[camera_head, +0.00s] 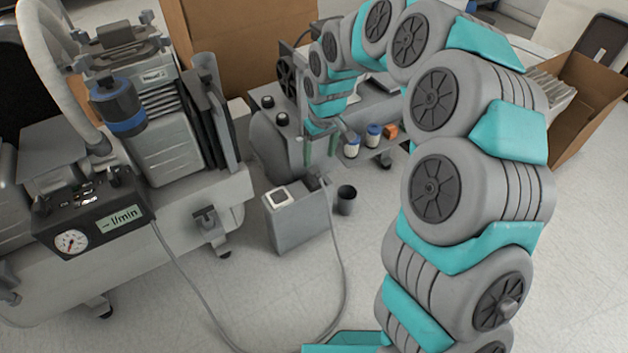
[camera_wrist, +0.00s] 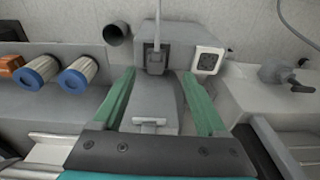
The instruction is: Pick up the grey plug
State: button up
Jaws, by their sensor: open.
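The grey plug (camera_head: 315,181) sits at the top of a small grey box (camera_head: 298,222) with a white socket plate (camera_head: 278,197). Its cable (camera_head: 341,260) hangs down to the floor. In the wrist view the plug (camera_wrist: 156,60) is upright against the box, with its cable leading up and away. My gripper (camera_head: 320,152) is open and empty, a little above the plug in the head view. In the wrist view the green fingers of my gripper (camera_wrist: 158,73) lie left and right of the plug's line, with the plug just beyond the tips. I see no contact.
A dark cup (camera_head: 346,198) stands beside the box. A large compressor with a gauge panel (camera_head: 92,215) fills the left. The floor (camera_head: 270,300) in front is mostly clear.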

aim_at(314, 170)
jog(key=shift+w+a+f, duration=0.25)
jog(key=shift+w+f, duration=0.3)
jog(key=shift+f, duration=0.05)
jog(key=shift+w+a+f, duration=0.25)
jog(key=shift+w+f, duration=0.3)
jog(key=shift+f, duration=0.05)
jog(key=shift+w+f, duration=0.15)
jog(key=shift+f, duration=0.2)
jog(key=f, duration=0.5)
jog(key=f+b, duration=0.1)
jog(key=f, duration=0.1)
jog(key=shift+w+a+f, duration=0.2)
jog(key=shift+w+a, duration=0.05)
jog(key=shift+w, duration=0.05)
grip_shut()
